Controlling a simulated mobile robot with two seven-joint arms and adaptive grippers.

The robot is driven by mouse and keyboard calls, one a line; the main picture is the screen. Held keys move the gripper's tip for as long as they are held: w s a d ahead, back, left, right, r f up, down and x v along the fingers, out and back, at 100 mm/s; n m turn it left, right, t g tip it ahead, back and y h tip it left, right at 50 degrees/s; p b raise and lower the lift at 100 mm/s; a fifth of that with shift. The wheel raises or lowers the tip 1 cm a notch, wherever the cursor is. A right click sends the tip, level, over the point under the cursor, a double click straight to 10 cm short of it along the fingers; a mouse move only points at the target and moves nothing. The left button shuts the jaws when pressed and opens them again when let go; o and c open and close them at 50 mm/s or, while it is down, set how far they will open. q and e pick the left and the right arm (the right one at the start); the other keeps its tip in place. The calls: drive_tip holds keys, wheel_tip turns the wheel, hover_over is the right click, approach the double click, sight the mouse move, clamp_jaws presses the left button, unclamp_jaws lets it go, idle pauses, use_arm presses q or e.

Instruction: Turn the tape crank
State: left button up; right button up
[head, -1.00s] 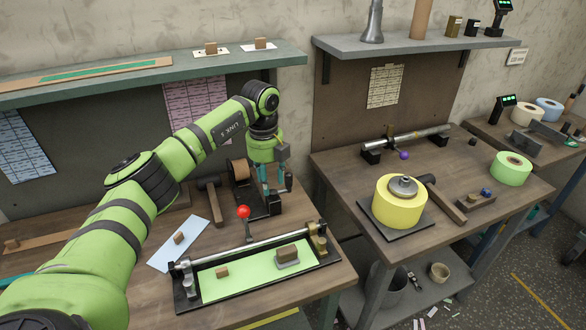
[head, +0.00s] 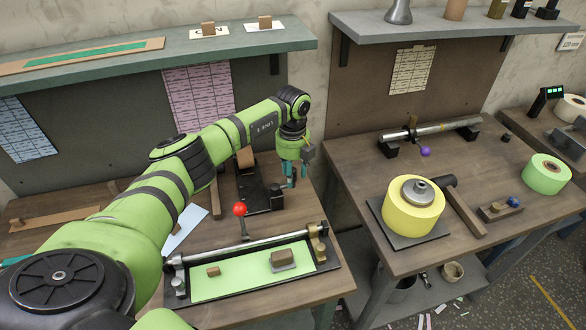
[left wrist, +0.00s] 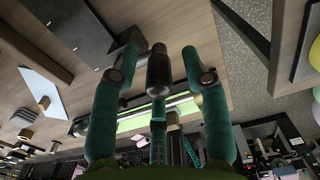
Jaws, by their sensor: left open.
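The tape crank stands on a long black base (head: 262,196) with a brown roll (head: 245,160) at its back, on the left bench. A dark upright crank handle (head: 278,196) is at the front right of that base. My left gripper (head: 289,183), with teal fingers, is open just above and beside this handle, partly in front of it. In the left wrist view a dark rounded handle (left wrist: 158,72) stands between the spread fingers of my left gripper (left wrist: 160,85). I cannot tell whether any finger touches it. My right gripper is in no view.
A black-framed tray with a green strip (head: 240,280), a metal bar and a red-ball lever (head: 240,210) lies in front. A blue-white card (head: 190,222) is left of it. The right bench holds a yellow roll (head: 413,208). A shelf (head: 160,70) runs above.

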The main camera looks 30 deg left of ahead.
use_arm(q)
drive_tip(key=shift+s, duration=0.2)
drive_tip(key=shift+w, duration=0.1)
clamp_jaws()
drive_tip(key=shift+d+m, duration=0.1)
drive_tip(key=shift+m, duration=0.2)
